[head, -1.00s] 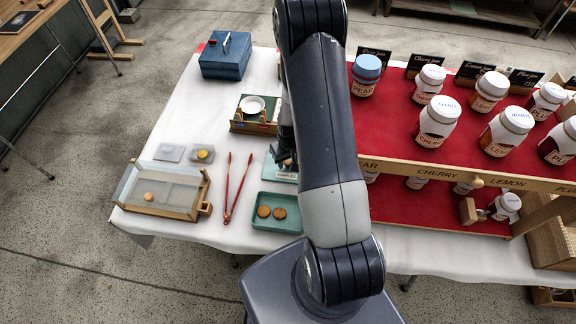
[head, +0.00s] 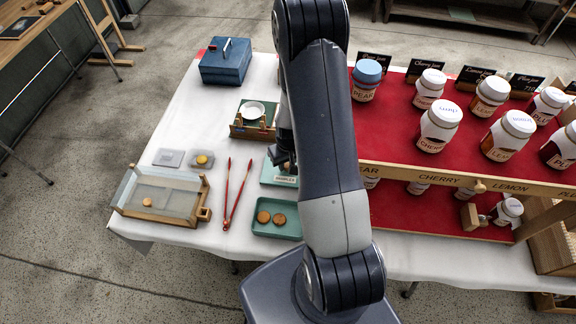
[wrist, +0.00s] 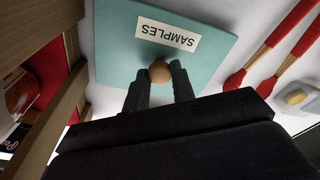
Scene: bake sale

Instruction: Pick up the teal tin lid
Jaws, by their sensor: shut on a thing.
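The teal tin lid (wrist: 120,55) is a flat square with a white SAMPLES label (wrist: 168,37) and a round wooden knob (wrist: 160,71). My gripper (wrist: 159,78) is shut on the knob, one finger on each side. In the head view the lid (head: 268,174) lies just behind the teal tin (head: 272,230), which holds two round cookies. There my arm hides the lid's right part, and the gripper (head: 284,160) is dark and small above it. I cannot tell whether the lid touches the cloth.
Red tongs (head: 236,193) and a wooden-framed clear case (head: 158,193) are left of the lid. A wooden holder with a white dish (head: 252,108) stands behind it. The wooden jam stand (head: 440,173) with several jars is close on the right. White cloth (head: 200,115) is bare at the left.

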